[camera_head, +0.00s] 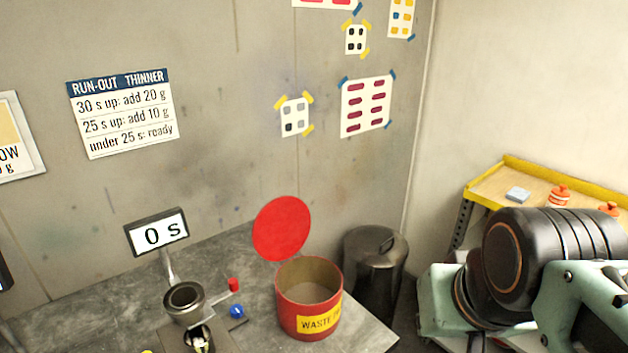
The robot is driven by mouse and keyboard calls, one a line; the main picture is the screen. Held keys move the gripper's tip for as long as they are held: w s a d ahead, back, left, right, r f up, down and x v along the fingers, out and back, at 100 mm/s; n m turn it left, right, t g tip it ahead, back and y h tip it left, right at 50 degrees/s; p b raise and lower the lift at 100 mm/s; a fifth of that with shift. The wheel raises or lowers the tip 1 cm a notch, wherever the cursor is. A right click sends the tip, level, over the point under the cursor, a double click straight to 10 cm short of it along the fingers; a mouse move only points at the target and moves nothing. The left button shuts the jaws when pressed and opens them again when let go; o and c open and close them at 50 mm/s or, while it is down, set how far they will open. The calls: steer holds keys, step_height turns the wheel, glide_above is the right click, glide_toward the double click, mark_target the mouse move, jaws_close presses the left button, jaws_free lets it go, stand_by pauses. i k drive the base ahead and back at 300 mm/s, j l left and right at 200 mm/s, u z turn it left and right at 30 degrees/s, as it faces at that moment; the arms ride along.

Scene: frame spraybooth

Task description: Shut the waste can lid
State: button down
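The red waste can (300,311) stands on the grey worktop near its right corner, with a yellow label reading "WASTE" on its front. Its round red lid (282,228) stands open, raised upright at the back left of the rim. The can's pale inside shows and the opening is clear. My arm shows at the lower right, to the right of the can and apart from it. My gripper is not in this view.
A display reading "0 s" (157,232) and a small metal cup (185,300) stand left of the can, with red and blue knobs between. A dark bin (375,259) stands behind right. A yellow-edged shelf (492,184) is at the right. The wall rises close behind the lid.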

mark_target(281, 229)
steer(key=l+u, duration=0.2)
steer(key=l, duration=0.55)
steer(key=l+u, duration=0.15)
steer(key=l, duration=0.2)
steer(key=i+l+u, duration=0.15)
steer(key=l, duration=0.25)
steer(key=i+l+u, duration=0.4)
steer(key=l, duration=0.25)
steer(key=i+l+u, duration=0.15)
steer(key=i+l, duration=0.2)
steer(key=i, duration=0.2)
steer(key=i+l+u, duration=0.15)
steer(key=i+l, duration=0.25)
steer(key=i, duration=0.15)
steer(key=k+j, duration=0.15)
steer(key=j, duration=0.1)
